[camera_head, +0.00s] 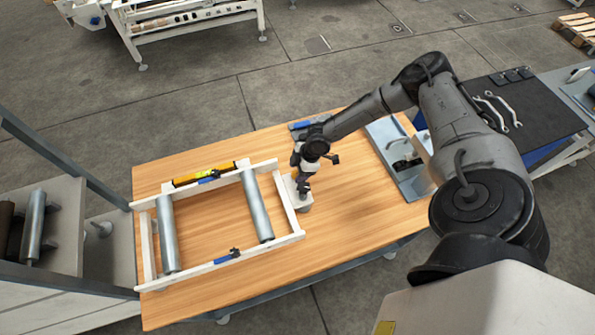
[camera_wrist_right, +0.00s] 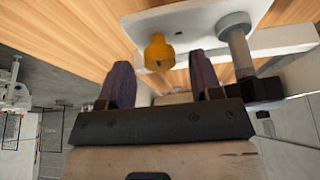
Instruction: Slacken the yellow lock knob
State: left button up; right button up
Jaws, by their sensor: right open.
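The yellow lock knob (camera_wrist_right: 158,52) shows in the right wrist view, at the edge of a white plate (camera_wrist_right: 195,28). A grey metal post (camera_wrist_right: 238,48) with a round collar stands to its right. My right gripper (camera_wrist_right: 160,72) is open, with one dark finger on each side of the knob in the picture. The fingers do not visibly touch it, and I cannot tell how far they reach along it. In the head view my right gripper (camera_head: 301,184) is over a small white stand (camera_head: 305,203) on the table, and the knob is hidden. My left gripper is not in view.
A white frame with two rollers (camera_head: 257,205) lies on the wooden table (camera_head: 350,215), left of the stand. A yellow level (camera_head: 205,174) lies at the frame's back. A grey tray (camera_head: 385,135) is at the right. Bare tabletop lies right of the stand.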

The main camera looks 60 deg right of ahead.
jog(key=v, duration=1.3)
jog(key=shift+b, duration=0.4)
jog(key=shift+w, duration=0.1)
